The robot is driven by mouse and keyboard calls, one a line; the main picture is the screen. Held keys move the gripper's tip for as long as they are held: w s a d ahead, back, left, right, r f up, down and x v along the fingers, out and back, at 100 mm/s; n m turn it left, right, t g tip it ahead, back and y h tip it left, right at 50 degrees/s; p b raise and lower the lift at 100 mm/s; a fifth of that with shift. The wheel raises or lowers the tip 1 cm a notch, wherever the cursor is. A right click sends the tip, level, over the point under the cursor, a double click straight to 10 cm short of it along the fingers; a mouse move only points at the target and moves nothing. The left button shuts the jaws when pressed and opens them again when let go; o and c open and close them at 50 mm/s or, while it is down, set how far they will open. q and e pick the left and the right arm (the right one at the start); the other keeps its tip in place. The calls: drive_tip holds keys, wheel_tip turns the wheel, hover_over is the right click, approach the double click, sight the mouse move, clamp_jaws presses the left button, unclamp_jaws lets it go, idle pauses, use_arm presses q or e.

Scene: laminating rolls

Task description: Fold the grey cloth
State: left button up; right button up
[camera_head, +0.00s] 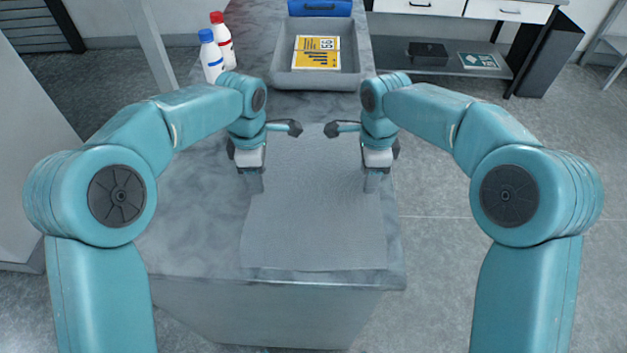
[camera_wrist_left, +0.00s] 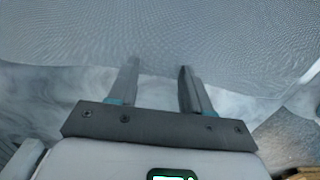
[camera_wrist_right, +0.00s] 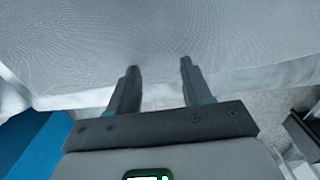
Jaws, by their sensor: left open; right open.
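The grey cloth (camera_head: 315,225) lies spread flat on the marble-look table, its near edge close to the table's front edge. My left gripper (camera_head: 255,187) points down at the cloth's left edge, open and empty. In the left wrist view its two fingers (camera_wrist_left: 160,68) are apart, with tips over the cloth's border (camera_wrist_left: 160,35). My right gripper (camera_head: 371,187) points down at the cloth's right edge, also open and empty. In the right wrist view its fingers (camera_wrist_right: 158,66) are apart over the cloth's border (camera_wrist_right: 160,30). I cannot tell whether the fingertips touch the cloth.
A grey tray (camera_head: 283,80) with a yellow-labelled packet (camera_head: 317,52) stands behind the cloth. A blue case (camera_head: 320,8) is beyond it. A blue-capped bottle (camera_head: 210,58) and a red-capped bottle (camera_head: 222,42) stand at the back left. The table left of the cloth is clear.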

use_arm(q)
drive_tip(key=shift+d+f, duration=0.1)
use_arm(e)
drive_tip(key=shift+d+f, duration=0.1)
drive_tip(key=shift+f, duration=0.05)
use_arm(q)
drive_tip(key=shift+f+b, duration=0.3)
drive_tip(key=shift+b, duration=0.05)
use_arm(e)
drive_tip(key=shift+f, duration=0.25)
use_arm(q)
drive_tip(key=shift+r, duration=0.15)
drive_tip(key=shift+c, duration=1)
use_arm(e)
drive_tip(key=shift+r, duration=0.1)
drive_tip(key=shift+c, duration=1)
use_arm(q)
clamp_jaws()
use_arm(e)
clamp_jaws()
